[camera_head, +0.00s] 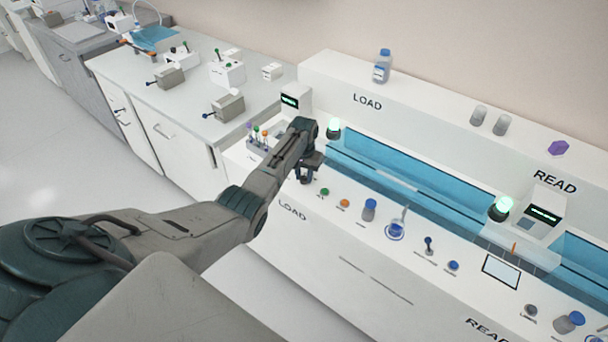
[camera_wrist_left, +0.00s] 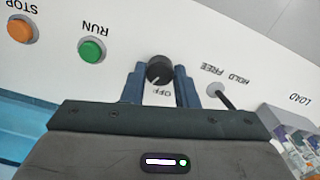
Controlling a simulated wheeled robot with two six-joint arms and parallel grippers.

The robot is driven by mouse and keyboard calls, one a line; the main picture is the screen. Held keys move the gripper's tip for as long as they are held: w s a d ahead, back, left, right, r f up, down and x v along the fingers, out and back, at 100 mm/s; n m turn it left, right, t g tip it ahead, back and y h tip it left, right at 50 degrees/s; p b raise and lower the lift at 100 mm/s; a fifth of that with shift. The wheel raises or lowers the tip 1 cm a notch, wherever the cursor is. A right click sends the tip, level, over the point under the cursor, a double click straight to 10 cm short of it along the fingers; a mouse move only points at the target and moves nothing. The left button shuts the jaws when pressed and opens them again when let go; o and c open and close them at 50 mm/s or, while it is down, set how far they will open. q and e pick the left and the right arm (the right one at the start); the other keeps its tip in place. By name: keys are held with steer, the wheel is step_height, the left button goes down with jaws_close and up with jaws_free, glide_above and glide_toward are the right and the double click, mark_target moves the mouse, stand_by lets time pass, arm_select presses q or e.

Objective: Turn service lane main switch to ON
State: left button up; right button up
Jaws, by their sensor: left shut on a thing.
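A round black knob (camera_wrist_left: 159,70) with a white pointer line sits on the white panel in the left wrist view. The word OFF reads upside down just beside it, and the pointer is toward the lower left, near that word. My left gripper (camera_wrist_left: 160,84) is shut on the knob, one blue-grey finger on each side. In the head view my left gripper (camera_head: 306,174) is at the left end of the LOAD panel and hides the knob. My right gripper is not in view.
A green RUN button (camera_wrist_left: 92,50) and an orange STOP button (camera_wrist_left: 22,30) are left of the knob in the wrist view. A HOLD/FREE lever (camera_wrist_left: 219,94) is close on its right. A tube rack (camera_head: 262,137) stands beyond my gripper in the head view.

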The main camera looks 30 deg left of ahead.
mark_target(304, 177)
arm_select(q)
steer(key=o, duration=1)
steer(key=shift+r, duration=0.1)
step_height(304, 177, up, 11)
steer(key=shift+f+b, duration=0.15)
steer(key=shift+b, duration=0.75)
